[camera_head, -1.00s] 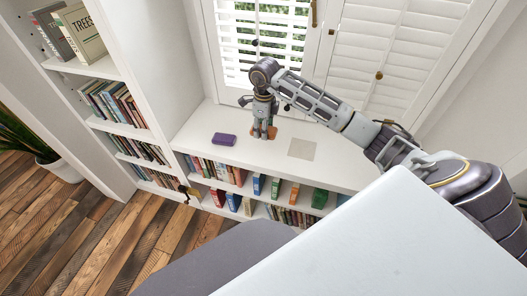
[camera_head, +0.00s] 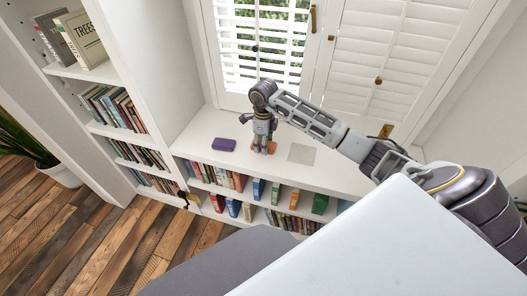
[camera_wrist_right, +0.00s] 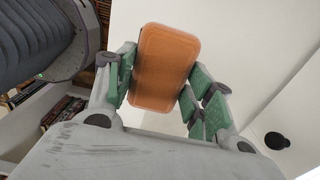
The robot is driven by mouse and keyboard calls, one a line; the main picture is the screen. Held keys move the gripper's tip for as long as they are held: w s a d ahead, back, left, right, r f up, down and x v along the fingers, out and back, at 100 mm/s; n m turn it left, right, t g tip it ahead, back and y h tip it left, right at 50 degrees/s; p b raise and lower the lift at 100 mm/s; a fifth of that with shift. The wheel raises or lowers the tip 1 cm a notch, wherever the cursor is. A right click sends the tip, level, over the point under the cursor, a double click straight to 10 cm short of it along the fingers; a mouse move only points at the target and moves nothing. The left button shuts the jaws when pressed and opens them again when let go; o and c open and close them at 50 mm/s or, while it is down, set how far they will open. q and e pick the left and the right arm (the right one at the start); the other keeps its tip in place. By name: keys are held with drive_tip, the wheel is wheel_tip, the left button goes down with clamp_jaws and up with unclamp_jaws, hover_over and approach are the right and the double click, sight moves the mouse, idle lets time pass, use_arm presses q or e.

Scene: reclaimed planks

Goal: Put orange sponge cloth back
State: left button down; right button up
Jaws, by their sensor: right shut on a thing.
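The orange sponge cloth (camera_wrist_right: 163,68) is a rounded flat block between the green finger pads of my right gripper (camera_wrist_right: 163,90) in the right wrist view. In the head view my right gripper (camera_head: 263,148) points down over the white shelf top (camera_head: 340,174), and a little orange shows beside its fingers. I cannot tell whether the cloth touches the surface. A purple sponge cloth (camera_head: 223,145) lies to the left of the gripper. A flat pale beige square (camera_head: 301,154) lies to its right. My left gripper is not in view.
White shutters (camera_head: 400,50) stand behind the shelf top. A tall bookcase (camera_head: 120,128) rises on the left. Books (camera_head: 320,202) fill the shelves below the top. A potted plant (camera_head: 62,175) stands on the plank floor.

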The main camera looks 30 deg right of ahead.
sight(263, 156)
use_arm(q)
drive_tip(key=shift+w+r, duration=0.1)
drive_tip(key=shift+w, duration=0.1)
use_arm(e)
drive_tip(key=shift+f, duration=0.45)
drive_tip(key=shift+f, duration=0.1)
drive_tip(key=shift+f, duration=1.55)
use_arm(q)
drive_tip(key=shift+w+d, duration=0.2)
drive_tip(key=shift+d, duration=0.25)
use_arm(e)
drive_tip(key=shift+f, duration=0.25)
drive_tip(key=o, duration=0.9)
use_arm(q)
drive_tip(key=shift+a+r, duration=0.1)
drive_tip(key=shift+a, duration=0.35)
use_arm(e)
drive_tip(key=shift+r, duration=0.1)
